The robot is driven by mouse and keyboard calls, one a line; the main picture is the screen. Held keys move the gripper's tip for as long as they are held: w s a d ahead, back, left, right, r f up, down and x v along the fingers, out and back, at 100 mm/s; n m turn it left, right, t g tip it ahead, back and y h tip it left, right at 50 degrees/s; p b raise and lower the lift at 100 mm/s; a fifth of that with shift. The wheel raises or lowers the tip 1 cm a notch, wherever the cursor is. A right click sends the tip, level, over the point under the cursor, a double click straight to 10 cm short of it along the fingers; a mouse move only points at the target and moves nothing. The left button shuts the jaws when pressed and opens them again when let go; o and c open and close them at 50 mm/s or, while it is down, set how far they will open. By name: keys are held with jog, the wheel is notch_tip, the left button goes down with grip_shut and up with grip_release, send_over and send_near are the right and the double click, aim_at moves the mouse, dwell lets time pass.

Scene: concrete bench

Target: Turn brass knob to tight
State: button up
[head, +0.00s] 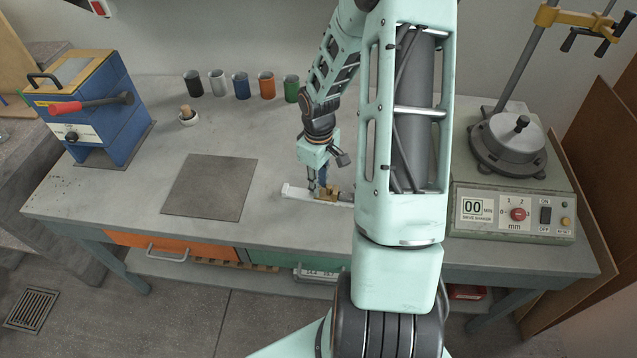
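A small brass piece (331,191) sits on a pale, bar-shaped fixture (298,193) on the bench, near the middle of the head view. It is too small and too covered to make out the knob's shape or how far it is turned. My gripper (317,187) points down right at the brass piece, with its fingertips beside or around it. I cannot tell whether the fingers touch it or are closed on it. My arm hides the right end of the fixture.
A dark square mat (210,187) lies left of the fixture. A blue machine (95,110) stands left, a sieve shaker (515,212) right. The bench front edge is close.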

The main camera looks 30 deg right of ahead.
jog(key=shift+o, duration=0.7)
notch_tip(320, 180, up, 12)
dwell(0.5)
